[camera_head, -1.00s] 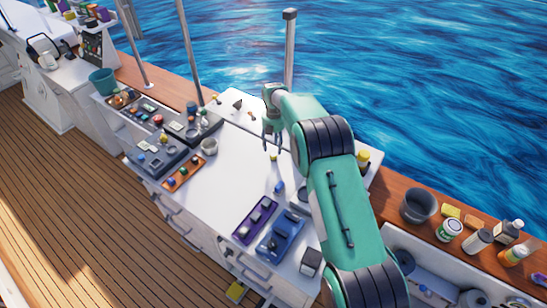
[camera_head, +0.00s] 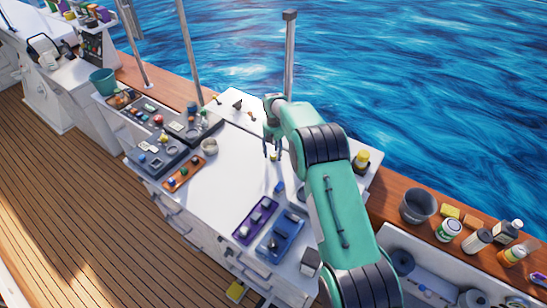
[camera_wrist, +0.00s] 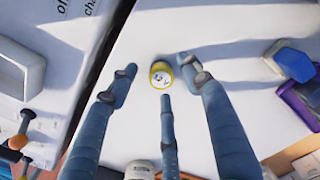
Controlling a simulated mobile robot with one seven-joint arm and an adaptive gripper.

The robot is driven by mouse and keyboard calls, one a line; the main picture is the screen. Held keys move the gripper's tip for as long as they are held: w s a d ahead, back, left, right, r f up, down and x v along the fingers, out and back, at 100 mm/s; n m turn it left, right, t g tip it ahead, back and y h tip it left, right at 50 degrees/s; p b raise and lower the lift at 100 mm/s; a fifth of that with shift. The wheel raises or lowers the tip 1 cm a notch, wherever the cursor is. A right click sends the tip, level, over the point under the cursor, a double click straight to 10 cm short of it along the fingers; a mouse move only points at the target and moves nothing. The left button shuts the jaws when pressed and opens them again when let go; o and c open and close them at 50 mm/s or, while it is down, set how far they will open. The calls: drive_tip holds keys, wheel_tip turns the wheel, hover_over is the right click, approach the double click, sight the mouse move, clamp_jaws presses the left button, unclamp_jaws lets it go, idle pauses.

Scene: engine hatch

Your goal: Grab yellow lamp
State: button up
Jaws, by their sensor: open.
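A small round piece with a yellow rim and a pale marked top, apparently the yellow lamp (camera_wrist: 160,74), stands on the white hatch surface in the wrist view. My gripper (camera_wrist: 157,82) is open, with its blue-grey fingers spread on either side of the lamp and another finger just below it in the picture. No contact shows. In the head view my gripper (camera_head: 272,147) points down over the far right part of the white top, and a small yellow spot by its fingertips seems to be the same lamp.
A purple tray (camera_head: 243,232) and a blue tray (camera_head: 267,248) lie in front. Grey trays and an orange tray (camera_head: 170,186) with small parts are left. A larger yellow-and-black item (camera_head: 361,160) stands right of my arm. The white top's middle is clear.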

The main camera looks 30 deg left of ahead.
drive_tip(key=shift+f, duration=0.95)
drive_tip(key=shift+c, duration=0.3)
drive_tip(key=c, duration=1.1)
